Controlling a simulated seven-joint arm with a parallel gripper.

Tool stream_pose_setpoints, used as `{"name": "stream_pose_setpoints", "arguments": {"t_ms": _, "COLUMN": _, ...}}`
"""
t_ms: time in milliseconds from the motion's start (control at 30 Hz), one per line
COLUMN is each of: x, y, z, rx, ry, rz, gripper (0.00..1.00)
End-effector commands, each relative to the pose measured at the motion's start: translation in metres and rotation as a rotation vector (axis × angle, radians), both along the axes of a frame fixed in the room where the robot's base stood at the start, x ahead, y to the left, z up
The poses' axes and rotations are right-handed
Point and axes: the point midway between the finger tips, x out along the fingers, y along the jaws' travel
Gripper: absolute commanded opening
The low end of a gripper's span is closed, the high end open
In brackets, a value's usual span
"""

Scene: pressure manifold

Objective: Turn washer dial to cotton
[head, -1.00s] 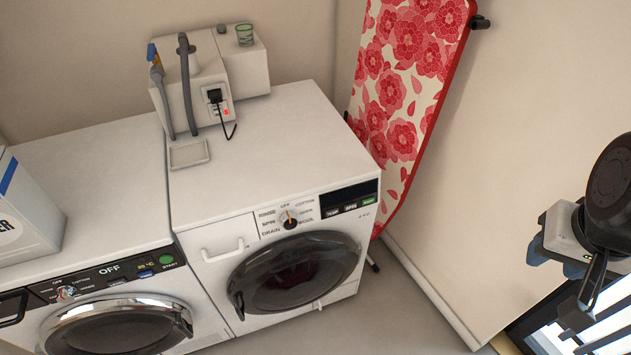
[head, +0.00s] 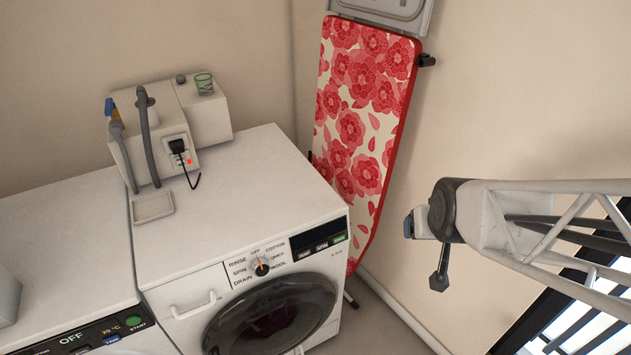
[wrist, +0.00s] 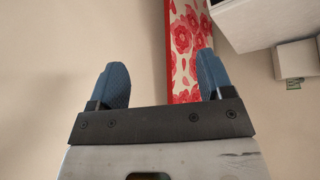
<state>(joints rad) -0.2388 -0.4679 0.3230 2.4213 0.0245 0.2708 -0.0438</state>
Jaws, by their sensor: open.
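The white front-loading machine (head: 215,215) on the right has a round black dial (head: 261,267) with an orange pointer mark. Its labels include rinse, off, cotton, quick, wool, drain and spin. The pointer looks directed up, near "OFF". The cotton label (head: 275,247) is at the dial's upper right. My gripper (head: 408,226) is in the air, right of the machine and well apart from it. In the wrist view my gripper (wrist: 162,78) has two blue fingers spread wide with nothing between them. The machine's white edge (wrist: 268,22) shows at the top right there.
A second machine (head: 100,335) with an "OFF" display stands at the left, partly cut off. A red floral ironing board (head: 362,120) leans on the wall behind my gripper.

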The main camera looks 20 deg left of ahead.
Motion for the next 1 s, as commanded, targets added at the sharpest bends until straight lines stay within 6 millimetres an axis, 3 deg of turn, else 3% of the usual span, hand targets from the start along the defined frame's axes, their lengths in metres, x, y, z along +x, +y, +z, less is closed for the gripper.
{"name": "stream_pose_setpoints", "arguments": {"t_ms": 200, "x": 0.031, "y": 0.057, "z": -0.041, "rx": 0.028, "ry": -0.128, "rz": 0.101, "gripper": 0.74}}
{"name": "stream_pose_setpoints", "arguments": {"t_ms": 500, "x": 0.050, "y": 0.135, "z": -0.094, "rx": 0.077, "ry": -0.313, "rz": 0.226, "gripper": 0.74}}
{"name": "stream_pose_setpoints", "arguments": {"t_ms": 767, "x": 0.043, "y": 0.197, "z": -0.142, "rx": 0.129, "ry": -0.472, "rz": 0.326, "gripper": 0.74}}
{"name": "stream_pose_setpoints", "arguments": {"t_ms": 1000, "x": 0.017, "y": 0.247, "z": -0.185, "rx": 0.184, "ry": -0.619, "rz": 0.415, "gripper": 0.74}}
